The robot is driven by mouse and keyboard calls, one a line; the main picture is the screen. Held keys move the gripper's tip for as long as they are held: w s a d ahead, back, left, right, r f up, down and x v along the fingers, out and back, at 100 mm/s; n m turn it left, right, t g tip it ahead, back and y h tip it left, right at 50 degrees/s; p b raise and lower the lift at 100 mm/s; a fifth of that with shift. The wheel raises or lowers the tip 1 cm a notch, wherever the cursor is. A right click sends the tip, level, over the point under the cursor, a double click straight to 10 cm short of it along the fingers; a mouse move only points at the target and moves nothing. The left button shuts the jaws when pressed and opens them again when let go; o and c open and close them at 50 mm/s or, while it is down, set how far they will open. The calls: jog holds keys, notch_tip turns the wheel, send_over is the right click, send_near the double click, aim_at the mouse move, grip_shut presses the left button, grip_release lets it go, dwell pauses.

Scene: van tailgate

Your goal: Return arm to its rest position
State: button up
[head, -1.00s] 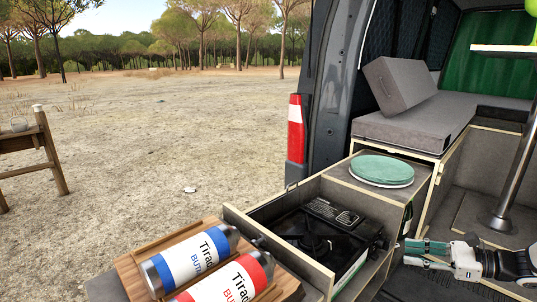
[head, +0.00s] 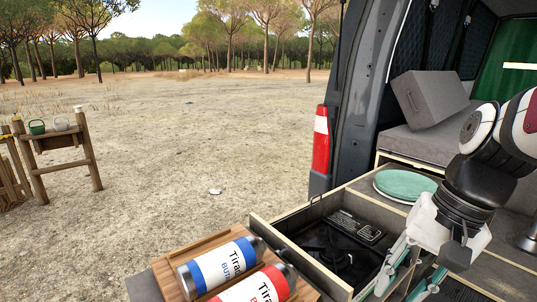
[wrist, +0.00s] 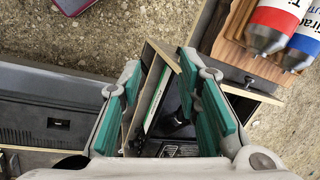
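My gripper (head: 405,272) is at the lower right of the head view, in front of the open drawer's right side. In the wrist view its two green-padded fingers (wrist: 168,110) stand apart with nothing held between them. The arm above it reaches in from the right edge of the head view. Beyond the fingers, the wrist view shows the drawer and part of the black stove below.
The open drawer (head: 272,228) holds a black stove (head: 335,245). Two gas canisters, blue-banded (head: 222,264) and red-banded (head: 258,288), lie on a wooden rack. A wooden stand (head: 62,150) is at far left.

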jog(key=s+r+n+t+h+p, duration=0.1)
jog(key=s+r+n+t+h, duration=0.1)
jog(key=s+n, duration=0.4)
jog(key=shift+s+a+r+t+h+p, duration=0.35)
jog(key=shift+s+r+t, duration=0.55)
jog(key=shift+s, duration=0.8)
jog(key=shift+d+r, duration=0.1)
jog(key=shift+r, duration=0.05)
